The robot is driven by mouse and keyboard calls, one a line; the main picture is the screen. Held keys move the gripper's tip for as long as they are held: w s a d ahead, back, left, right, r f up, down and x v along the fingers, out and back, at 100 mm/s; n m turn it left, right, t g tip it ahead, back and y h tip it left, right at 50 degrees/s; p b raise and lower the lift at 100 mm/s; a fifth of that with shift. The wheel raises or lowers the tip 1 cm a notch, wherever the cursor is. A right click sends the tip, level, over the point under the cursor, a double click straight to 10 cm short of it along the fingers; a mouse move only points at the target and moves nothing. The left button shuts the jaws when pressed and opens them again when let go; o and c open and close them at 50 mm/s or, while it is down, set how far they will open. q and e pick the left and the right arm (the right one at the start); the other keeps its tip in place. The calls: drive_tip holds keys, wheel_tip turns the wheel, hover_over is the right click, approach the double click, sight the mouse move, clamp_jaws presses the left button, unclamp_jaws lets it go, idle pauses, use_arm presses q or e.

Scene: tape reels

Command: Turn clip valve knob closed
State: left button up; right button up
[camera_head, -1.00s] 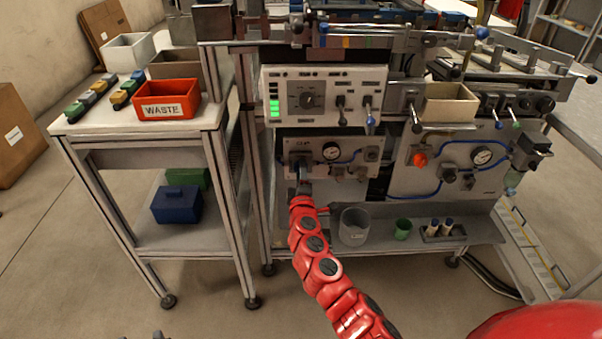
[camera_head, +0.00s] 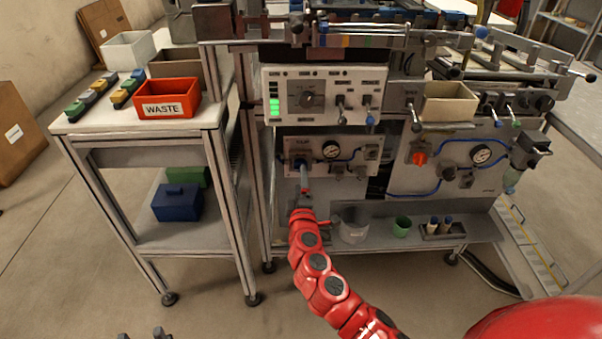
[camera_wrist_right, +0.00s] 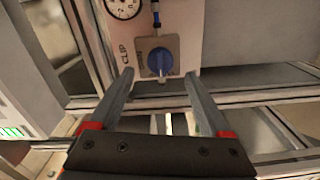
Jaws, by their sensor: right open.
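The clip valve (camera_wrist_right: 157,58) is a grey square body with a blue knob (camera_wrist_right: 160,62), on the light panel marked CLIP (camera_wrist_right: 128,52) in the right wrist view. In the head view the clip panel (camera_head: 345,168) is the lower left one on the machine, and my right gripper (camera_head: 303,178) is in front of its left part. In the right wrist view my right gripper (camera_wrist_right: 158,76) is open and empty. Its fingertips lie left and right of the knob in the picture; contact cannot be told.
A pressure gauge (camera_head: 331,149) and blue tubing share the clip panel. Another panel with an orange-red knob (camera_head: 419,159) is to the right. A shelf below holds a grey bin (camera_head: 353,232) and a green cup (camera_head: 401,227). A side table holds a red WASTE bin (camera_head: 167,100).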

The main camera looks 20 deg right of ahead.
drive_tip(key=v, duration=1.2)
drive_tip(key=shift+s, duration=0.3)
drive_tip(key=shift+w+a, duration=0.1)
